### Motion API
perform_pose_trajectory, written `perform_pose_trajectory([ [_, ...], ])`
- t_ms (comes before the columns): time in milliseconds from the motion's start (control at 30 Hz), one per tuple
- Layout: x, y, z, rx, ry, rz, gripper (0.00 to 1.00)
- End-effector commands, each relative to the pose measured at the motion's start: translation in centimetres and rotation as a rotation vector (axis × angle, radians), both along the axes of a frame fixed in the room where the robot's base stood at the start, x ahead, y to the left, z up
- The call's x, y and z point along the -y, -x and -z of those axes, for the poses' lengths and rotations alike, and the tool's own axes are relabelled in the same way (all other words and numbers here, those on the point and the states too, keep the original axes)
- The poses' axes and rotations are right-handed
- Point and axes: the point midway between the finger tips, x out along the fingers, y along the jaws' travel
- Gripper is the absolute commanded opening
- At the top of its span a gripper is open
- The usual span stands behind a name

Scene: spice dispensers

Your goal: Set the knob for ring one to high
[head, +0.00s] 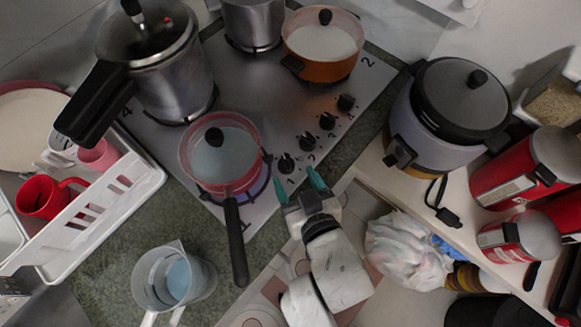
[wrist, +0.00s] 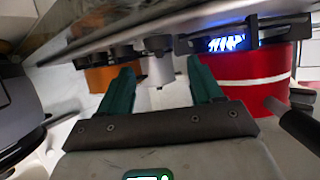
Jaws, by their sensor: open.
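Several dark knobs run along the right side of the steel stove (head: 245,75). The nearest knob (head: 285,163) stands just beyond the fingertips of my gripper (head: 298,184). My gripper is open, with teal fingers apart and nothing held. In the wrist view my gripper (wrist: 160,78) has a grey knob (wrist: 158,70) showing between its fingers; I cannot tell whether they touch it. A red pan (head: 210,155) with a lid sits on the front ring, with blue flame (wrist: 226,43) lit at it.
The red pan's black handle (head: 235,240) sticks out left of my gripper. An orange pot (head: 323,50), a steel pot (head: 253,22) and a pressure cooker (head: 165,70) fill the other rings. A rice cooker (head: 450,110) stands to the right.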

Motion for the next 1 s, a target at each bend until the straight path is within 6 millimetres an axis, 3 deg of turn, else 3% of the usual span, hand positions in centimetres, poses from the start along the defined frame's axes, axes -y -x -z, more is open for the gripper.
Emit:
perform_pose_trajectory([
  [100,0.9,2.1,-0.7,-0.002,-0.002,0.000,0.65],
  [300,1.8,4.2,-1.7,-0.002,0.000,0.000,0.65],
  [800,2.4,4.8,-2.0,-0.008,0.004,0.006,0.66],
  [867,3.2,4.5,-1.5,-0.030,0.017,0.022,0.66],
  [1000,7.6,3.9,1.3,-0.169,0.081,0.110,0.66],
])
